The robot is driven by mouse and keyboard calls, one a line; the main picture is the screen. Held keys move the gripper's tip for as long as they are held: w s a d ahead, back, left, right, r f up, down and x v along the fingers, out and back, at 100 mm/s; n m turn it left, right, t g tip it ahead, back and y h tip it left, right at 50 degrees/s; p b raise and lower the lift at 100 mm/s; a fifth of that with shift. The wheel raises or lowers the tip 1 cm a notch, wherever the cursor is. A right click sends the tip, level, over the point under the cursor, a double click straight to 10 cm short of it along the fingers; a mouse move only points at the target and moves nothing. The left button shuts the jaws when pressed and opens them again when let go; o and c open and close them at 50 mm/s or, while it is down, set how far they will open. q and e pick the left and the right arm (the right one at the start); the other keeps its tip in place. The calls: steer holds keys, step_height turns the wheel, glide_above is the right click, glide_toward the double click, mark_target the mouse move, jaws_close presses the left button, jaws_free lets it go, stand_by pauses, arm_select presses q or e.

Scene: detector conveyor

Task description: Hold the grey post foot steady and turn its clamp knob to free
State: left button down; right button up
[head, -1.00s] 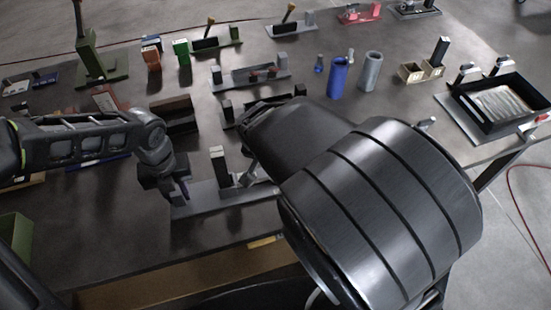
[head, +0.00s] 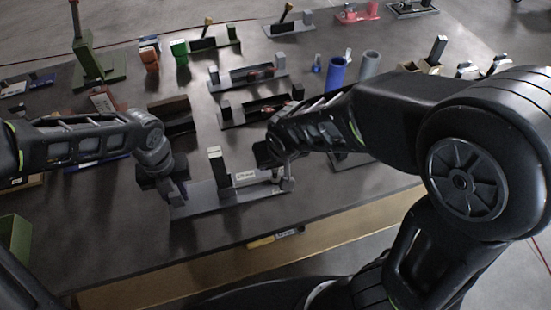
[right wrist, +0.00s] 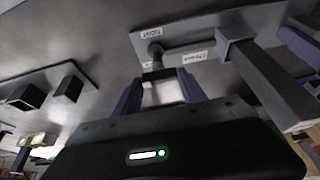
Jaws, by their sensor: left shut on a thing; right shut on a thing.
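The grey post foot (head: 222,200) is a flat plate lying on the dark table in the head view, with an upright block (head: 217,163) on it. My left gripper (head: 180,192) is shut on the plate's left end. My right gripper (head: 284,180) is at the plate's right end, shut on the clamp knob. In the right wrist view the plate (right wrist: 115,50) carries a label reading TIGHT and a second label that I cannot read surely. The knob (right wrist: 156,50) shows there, partly hidden by my right fingers (right wrist: 158,92). The knob's exact angle is unclear.
Other bracket fixtures (head: 247,76) stand behind the post foot. A blue cylinder (head: 336,73) and a grey cylinder (head: 370,64) stand behind my right arm. A brown box (head: 172,112) lies beyond my left gripper. The table is clear in front of the plate.

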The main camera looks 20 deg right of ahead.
steer(key=o, duration=1.4)
steer(key=shift+r, duration=0.1)
steer(key=shift+v, duration=3.7)
arm_select(q)
steer(key=c, duration=1)
jaws_free()
steer(key=shift+c, duration=0.2)
